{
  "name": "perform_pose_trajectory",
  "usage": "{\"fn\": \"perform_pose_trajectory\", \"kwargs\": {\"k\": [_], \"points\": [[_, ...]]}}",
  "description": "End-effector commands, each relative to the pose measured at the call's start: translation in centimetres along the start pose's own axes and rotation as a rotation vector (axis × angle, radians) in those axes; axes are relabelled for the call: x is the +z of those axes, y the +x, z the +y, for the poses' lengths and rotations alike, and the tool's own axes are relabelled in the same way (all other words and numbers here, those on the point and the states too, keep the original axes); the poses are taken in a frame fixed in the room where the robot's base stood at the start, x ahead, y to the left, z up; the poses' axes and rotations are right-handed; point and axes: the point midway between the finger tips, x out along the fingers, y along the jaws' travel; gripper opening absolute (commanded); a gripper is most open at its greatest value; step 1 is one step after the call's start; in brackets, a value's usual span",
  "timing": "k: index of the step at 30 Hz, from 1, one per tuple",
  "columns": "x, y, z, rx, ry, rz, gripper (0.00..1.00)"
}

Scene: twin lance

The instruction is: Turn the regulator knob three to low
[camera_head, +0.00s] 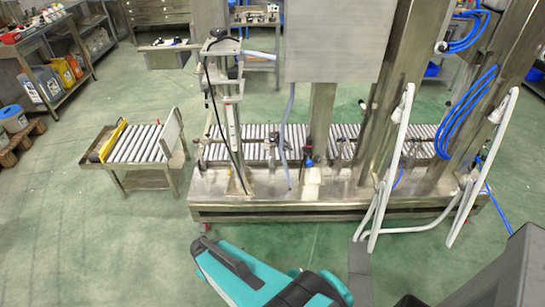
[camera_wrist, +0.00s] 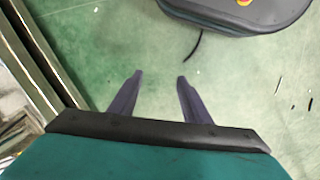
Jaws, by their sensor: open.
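No regulator knob that I can make out as number three shows in either view. The filling machine (camera_head: 334,45) stands ahead in the head view, with a large grey panel and steel columns; any knobs on it are too small or hidden to tell. My gripper (camera_wrist: 159,78) is open and empty in the wrist view, its two dark fingers apart over the green floor. In the head view my teal arm shows at the bottom centre, in front of the machine and apart from it; the fingers do not show clearly there.
A roller conveyor (camera_head: 285,131) runs along the machine's base. A small roller table (camera_head: 133,143) stands to the left. White bent pipes (camera_head: 390,150) and blue hoses (camera_head: 467,115) are at the right. A shelf of bottles (camera_head: 50,75) is far left. Green floor (camera_head: 110,250) is clear at front left.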

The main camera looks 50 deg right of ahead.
Motion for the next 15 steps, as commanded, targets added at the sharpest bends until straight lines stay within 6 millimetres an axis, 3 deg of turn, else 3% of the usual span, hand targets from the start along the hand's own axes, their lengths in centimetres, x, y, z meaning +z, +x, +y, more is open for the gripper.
{"fn": "perform_pose_trajectory", "kwargs": {"k": [1,3,7,12,15], "points": [[2.3,-1.6,-2.0,-0.028,0.008,-0.056,0.44],[5.0,-2.6,-4.4,-0.065,0.029,-0.134,0.44],[9.4,-4.3,-7.8,-0.113,0.059,-0.26,0.44],[12.5,-5.6,-10.1,-0.142,0.081,-0.356,0.44],[13.1,-5.8,-10.6,-0.146,0.087,-0.375,0.44]]}}
